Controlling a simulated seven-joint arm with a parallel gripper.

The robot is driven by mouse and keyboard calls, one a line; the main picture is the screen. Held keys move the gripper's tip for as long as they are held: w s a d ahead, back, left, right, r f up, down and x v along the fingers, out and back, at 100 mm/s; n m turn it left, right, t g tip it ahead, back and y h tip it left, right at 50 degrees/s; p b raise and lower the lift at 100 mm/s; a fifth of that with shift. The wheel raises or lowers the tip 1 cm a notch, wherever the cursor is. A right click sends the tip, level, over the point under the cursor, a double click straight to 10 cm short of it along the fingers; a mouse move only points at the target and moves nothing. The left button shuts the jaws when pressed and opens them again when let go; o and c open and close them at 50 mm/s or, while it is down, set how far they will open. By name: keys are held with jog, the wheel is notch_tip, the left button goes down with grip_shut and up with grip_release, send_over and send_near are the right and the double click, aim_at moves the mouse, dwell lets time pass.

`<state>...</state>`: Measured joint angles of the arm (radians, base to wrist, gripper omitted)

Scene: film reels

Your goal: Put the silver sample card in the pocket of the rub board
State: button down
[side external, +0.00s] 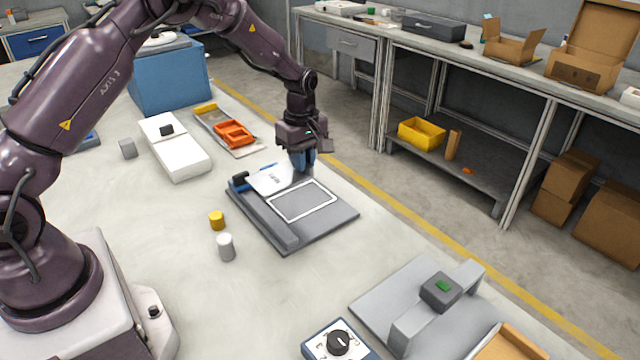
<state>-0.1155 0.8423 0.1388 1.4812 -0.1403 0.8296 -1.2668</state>
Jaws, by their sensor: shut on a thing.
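The silver sample card (268,180) is a pale, flat piece with small dark print. My gripper (303,166) is shut on its right-hand end and points downward. The card is over the back left part of the rub board (330,219), turned at an angle to the white-outlined rectangular pocket (302,201). The pocket looks empty, and the card's near edge lies close to its back left border. I cannot tell whether the card touches the board. The gripped edge is partly hidden by the fingers.
A raised grey bar (270,222) runs along the board's left side, with a dark blue block (239,181) at its back end. A yellow cylinder (216,220) and a white cylinder (225,246) stand left. A grey bridge-like fixture (440,292) stands front right. An orange tray (233,134) lies behind.

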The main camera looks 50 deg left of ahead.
send_over(322, 193)
notch_tip(322, 193, down, 6)
jog(key=shift+s+f, duration=0.1)
jog(key=shift+f, duration=1.6)
jog(key=shift+f, duration=0.15)
jog(key=c, duration=1.2)
grip_release()
jog(key=shift+o, duration=0.2)
